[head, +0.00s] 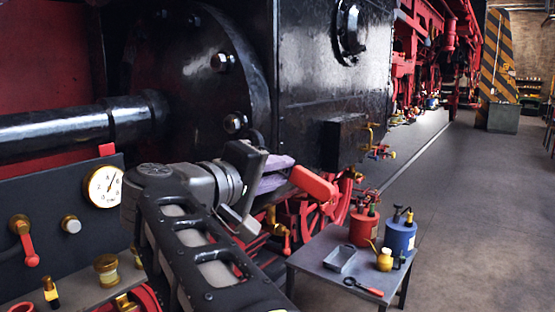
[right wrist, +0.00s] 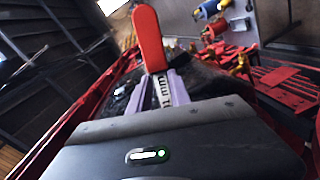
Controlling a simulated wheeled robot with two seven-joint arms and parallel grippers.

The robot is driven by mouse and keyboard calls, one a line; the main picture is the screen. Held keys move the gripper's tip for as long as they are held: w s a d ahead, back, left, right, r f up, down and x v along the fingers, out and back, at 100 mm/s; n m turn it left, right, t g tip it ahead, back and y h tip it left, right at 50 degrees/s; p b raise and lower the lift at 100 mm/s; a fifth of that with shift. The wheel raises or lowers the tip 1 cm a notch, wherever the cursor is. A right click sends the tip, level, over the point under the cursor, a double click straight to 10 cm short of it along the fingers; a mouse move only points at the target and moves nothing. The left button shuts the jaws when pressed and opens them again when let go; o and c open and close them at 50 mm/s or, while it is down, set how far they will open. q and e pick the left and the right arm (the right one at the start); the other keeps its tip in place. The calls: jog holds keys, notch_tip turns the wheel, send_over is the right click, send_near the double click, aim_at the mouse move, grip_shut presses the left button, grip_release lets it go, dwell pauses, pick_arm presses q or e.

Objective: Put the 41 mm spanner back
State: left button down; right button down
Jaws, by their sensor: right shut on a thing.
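My right gripper (head: 282,178) is raised beside the black cylinder block in the head view. Its purple fingers are shut on a spanner with a red end (head: 314,183). In the right wrist view the spanner's red end (right wrist: 147,38) points away from the gripper. A pale marked strip (right wrist: 163,88) shows between the fingers; "mm" is partly readable, the number is not clear. The rest of the spanner is hidden by the gripper. My left gripper is not in view.
A grey table (head: 315,257) at lower right bears a red can (head: 363,229), a blue can (head: 399,238), a yellow oiler (head: 385,261), a small tray (head: 339,259) and a red-handled tool (head: 364,287). A gauge (head: 103,186) is at left. Floor at right is clear.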

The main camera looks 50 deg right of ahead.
jog(key=shift+f+y+p, duration=0.15)
jog(key=shift+y+p, duration=0.25)
jog(key=shift+p, duration=0.6)
jog(key=shift+f+y, duration=0.7)
jog(key=shift+f, duration=0.05)
